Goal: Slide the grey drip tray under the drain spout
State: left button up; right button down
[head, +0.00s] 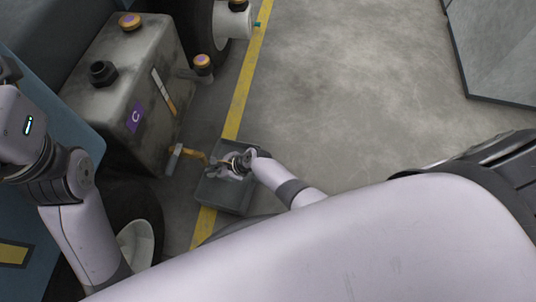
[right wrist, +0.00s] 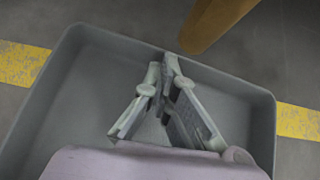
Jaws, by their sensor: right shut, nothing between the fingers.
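The grey drip tray (head: 224,199) lies on the floor beside the tank, across the yellow line. The brass drain spout (head: 195,154) comes out low on the tank and ends close to the tray's left edge. In the right wrist view the spout (right wrist: 213,24) stands just past the tray's far rim (right wrist: 240,83); I cannot tell whether it overhangs it. My right gripper (head: 231,166) is shut and empty, inside the tray's outline. Its fingertips (right wrist: 169,64) meet near the far wall; contact is unclear. My left arm is at the left, its gripper out of view.
The grimy tank (head: 125,95) with a purple label stands left of the tray. A white cylinder (head: 233,20) on a dark reel is behind. A yellow floor line (head: 243,85) runs past the tray. The concrete floor (head: 350,90) to the right is clear up to a grey panel (head: 500,50).

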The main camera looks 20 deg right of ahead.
jog(key=shift+s+d, duration=0.1)
jog(key=v, duration=1.1)
jog(key=shift+d+r, duration=0.2)
jog(key=shift+r, duration=0.15)
